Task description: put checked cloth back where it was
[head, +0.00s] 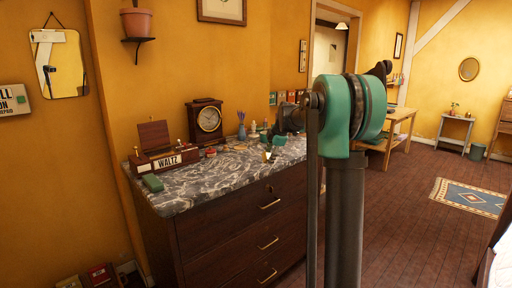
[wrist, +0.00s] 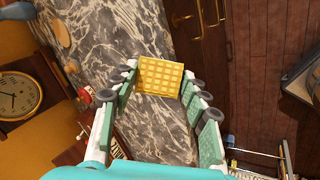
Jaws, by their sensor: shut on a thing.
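The checked cloth (wrist: 160,77) is a small yellow square with a paler grid, seen in the wrist view between the fingertips of my gripper (wrist: 158,84). My gripper is shut on it. Behind the cloth in that view lies the marble top of the chest of drawers (wrist: 122,28), near its front edge. In the head view my gripper (head: 266,147) is over the right part of the marble top (head: 215,170), and the cloth is too small to make out clearly. I cannot tell how high the cloth is above the marble.
The middle front of the top is clear. A wooden table (head: 400,125) stands further right.

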